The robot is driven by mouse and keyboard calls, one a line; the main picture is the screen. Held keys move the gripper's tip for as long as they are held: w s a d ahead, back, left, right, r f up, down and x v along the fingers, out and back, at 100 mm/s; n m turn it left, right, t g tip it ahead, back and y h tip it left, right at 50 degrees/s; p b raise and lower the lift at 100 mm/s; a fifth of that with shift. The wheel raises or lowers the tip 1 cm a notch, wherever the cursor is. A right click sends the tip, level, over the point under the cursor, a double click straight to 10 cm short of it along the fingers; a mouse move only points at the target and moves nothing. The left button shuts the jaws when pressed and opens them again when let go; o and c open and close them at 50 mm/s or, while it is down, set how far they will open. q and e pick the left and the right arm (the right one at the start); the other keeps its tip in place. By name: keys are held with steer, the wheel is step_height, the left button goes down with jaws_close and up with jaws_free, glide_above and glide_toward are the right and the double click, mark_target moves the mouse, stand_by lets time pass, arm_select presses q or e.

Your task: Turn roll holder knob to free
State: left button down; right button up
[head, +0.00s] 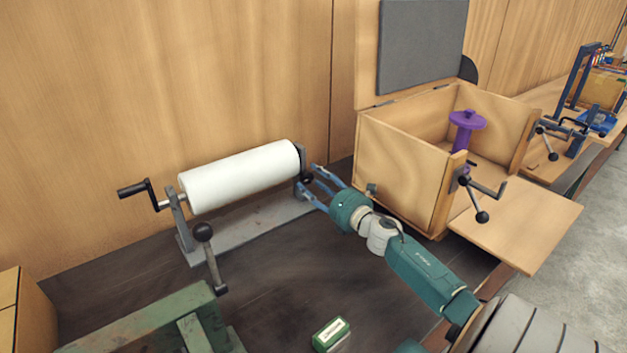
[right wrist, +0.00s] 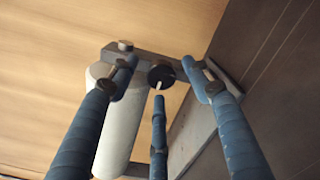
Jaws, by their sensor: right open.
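The roll holder (head: 235,222) has a grey base and uprights and carries a white roll (head: 240,177). A crank handle (head: 137,190) is at its left end. The round black knob (right wrist: 161,76), with a white pointer line, sits on the holder's right end bracket in the right wrist view. My right gripper (head: 308,177) is open at that end, its blue fingers pointing at the bracket. In the right wrist view, the three fingers (right wrist: 162,93) are spread around the knob, apparently without gripping it. The fingers partly hide the knob in the head view. My left gripper is out of view.
An open wooden box (head: 405,165) with a purple spool (head: 465,128) stands right of my right gripper. A green frame (head: 150,325) and a black-ball lever (head: 207,245) are at lower left. A small green block (head: 331,334) lies in front on the dark bench.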

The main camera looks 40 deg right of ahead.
steer(key=shift+w, duration=0.3)
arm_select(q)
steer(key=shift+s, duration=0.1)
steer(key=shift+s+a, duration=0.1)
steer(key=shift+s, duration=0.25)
arm_select(e)
steer(key=c, duration=1.2)
